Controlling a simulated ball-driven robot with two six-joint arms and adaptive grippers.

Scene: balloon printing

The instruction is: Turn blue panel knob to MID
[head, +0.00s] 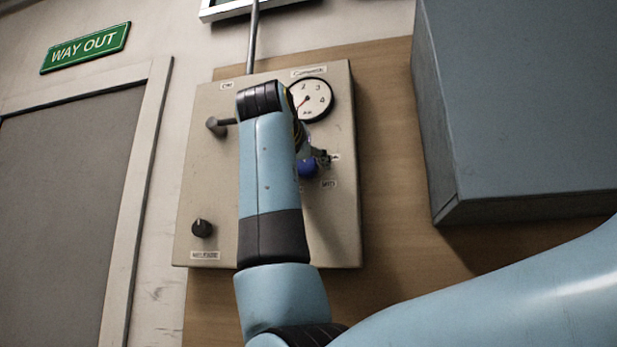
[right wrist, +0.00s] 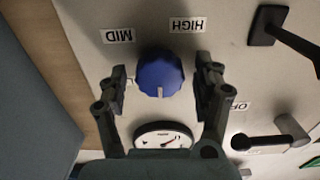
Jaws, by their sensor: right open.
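The blue knob (right wrist: 160,74) sits on the beige panel (right wrist: 75,15) between the two open fingers of my right gripper (right wrist: 162,80). In the right wrist view a gap shows on each side of the knob. Its white mark points down in that view, towards the gauge, away from the MID label (right wrist: 117,35) and the HIGH label (right wrist: 187,25). In the head view the blue knob (head: 308,168) shows partly beside my right arm, and the right gripper (head: 318,156) is mostly hidden behind the arm. My left gripper is out of view.
A round gauge (head: 310,100) is close to the blue knob. A black knob (head: 202,228) and a grey lever (head: 216,125) are at the panel's left. A blue-grey box (head: 520,110) juts out at right. A door (head: 60,220) is at left.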

